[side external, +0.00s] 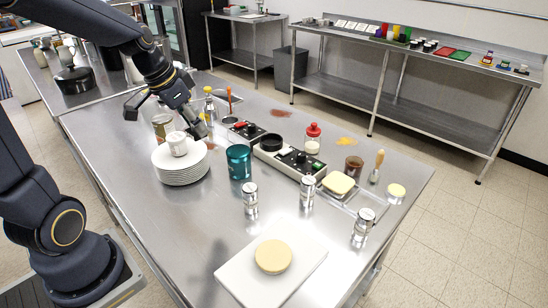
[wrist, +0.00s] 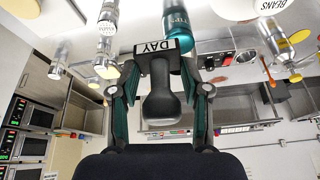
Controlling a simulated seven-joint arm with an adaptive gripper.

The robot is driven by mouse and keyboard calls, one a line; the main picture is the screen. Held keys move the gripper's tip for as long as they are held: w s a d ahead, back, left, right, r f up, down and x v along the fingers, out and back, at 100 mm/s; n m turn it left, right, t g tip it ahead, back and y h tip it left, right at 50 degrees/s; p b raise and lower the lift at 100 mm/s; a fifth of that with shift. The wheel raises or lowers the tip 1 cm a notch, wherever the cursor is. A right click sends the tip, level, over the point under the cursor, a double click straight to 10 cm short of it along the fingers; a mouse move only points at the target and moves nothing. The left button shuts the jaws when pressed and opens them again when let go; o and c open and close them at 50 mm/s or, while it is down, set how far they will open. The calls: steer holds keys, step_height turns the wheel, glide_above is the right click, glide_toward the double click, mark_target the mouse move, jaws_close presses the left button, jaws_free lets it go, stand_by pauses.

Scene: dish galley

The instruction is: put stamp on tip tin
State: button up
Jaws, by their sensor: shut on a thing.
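The stamp (wrist: 160,100), with a dark rounded handle and a white face reading "DAY", is held between the fingers of my gripper (wrist: 160,82) in the wrist view.
A control box (side external: 290,163) lies right of the tip tin. Metal shakers (side external: 250,196) and a white board (side external: 240,270) occupy the front. Bare counter lies left of the board.

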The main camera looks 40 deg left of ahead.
steer(key=shift+w+r, duration=0.15)
steer(key=shift+w, duration=0.35)
steer(key=w+a+f, duration=0.2)
steer(key=w+f, duration=0.2)
steer(key=w, duration=0.4)
glide_toward(243, 148)
steer(key=shift+w+d+f, duration=0.15)
steer(key=shift+w+f, duration=0.7)
steer(key=shift+w, duration=0.1)
steer(key=shift+w+f, duration=0.2)
steer(key=shift+f, duration=1.55)
steer(key=shift+f, duration=0.2)
steer(key=o, duration=1.1)
steer(key=shift+o, duration=0.2)
